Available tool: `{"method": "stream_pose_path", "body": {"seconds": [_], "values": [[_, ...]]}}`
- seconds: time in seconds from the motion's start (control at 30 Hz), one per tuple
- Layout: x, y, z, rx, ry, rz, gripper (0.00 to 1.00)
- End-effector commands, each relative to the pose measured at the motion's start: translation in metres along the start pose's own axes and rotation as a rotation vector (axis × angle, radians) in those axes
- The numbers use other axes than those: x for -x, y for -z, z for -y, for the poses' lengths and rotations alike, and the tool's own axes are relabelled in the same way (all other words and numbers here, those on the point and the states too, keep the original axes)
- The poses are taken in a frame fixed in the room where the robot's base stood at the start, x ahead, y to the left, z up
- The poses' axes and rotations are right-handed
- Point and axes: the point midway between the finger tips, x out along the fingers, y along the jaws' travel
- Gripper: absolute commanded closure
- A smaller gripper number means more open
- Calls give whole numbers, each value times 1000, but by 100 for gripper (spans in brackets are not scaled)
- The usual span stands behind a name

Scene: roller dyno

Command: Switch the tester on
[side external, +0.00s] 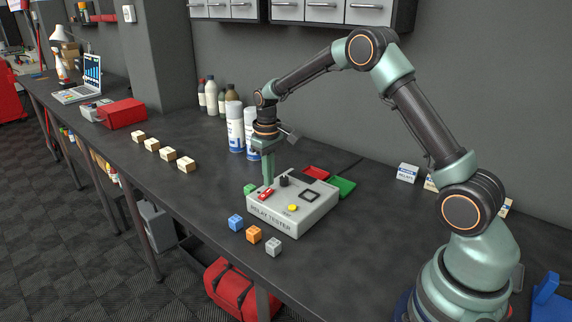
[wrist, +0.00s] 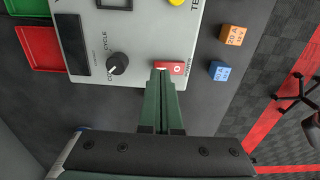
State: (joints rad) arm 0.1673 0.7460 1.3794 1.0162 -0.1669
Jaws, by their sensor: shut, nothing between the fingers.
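The relay tester (side external: 318,213) is a light grey box on the dark bench, and its top panel (wrist: 140,22) fills the upper middle of the wrist view. A red power rocker switch (side external: 267,194) sits near its left edge. In the wrist view the switch (wrist: 177,68) shows a white "O" at its right end. My gripper (side external: 269,183) points down at the switch, shut and empty. In the wrist view its fingertips (wrist: 161,74) overlap the left end of the switch; I cannot tell whether they touch it. A black cycle knob (wrist: 117,64) is left of the fingers.
Blue (side external: 236,222), orange (side external: 254,235) and grey (side external: 274,246) relay cubes stand in front of the tester, and a green cube (side external: 249,189) is at its left. Red (side external: 316,173) and green (side external: 343,186) trays lie behind it. Spray cans (side external: 235,127) stand behind my gripper.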

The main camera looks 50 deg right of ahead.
Motion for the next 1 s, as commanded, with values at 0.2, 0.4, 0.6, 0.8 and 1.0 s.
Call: {"method": "stream_pose_path", "body": {"seconds": [0.2,0.4,0.6,0.8,1.0], "values": [[-1,0,0,0,0,0,100],[-4,0,0,0,0,0,100],[-7,0,0,0,0,0,100],[-9,0,0,0,0,0,100],[-12,0,0,0,0,1,100]]}}
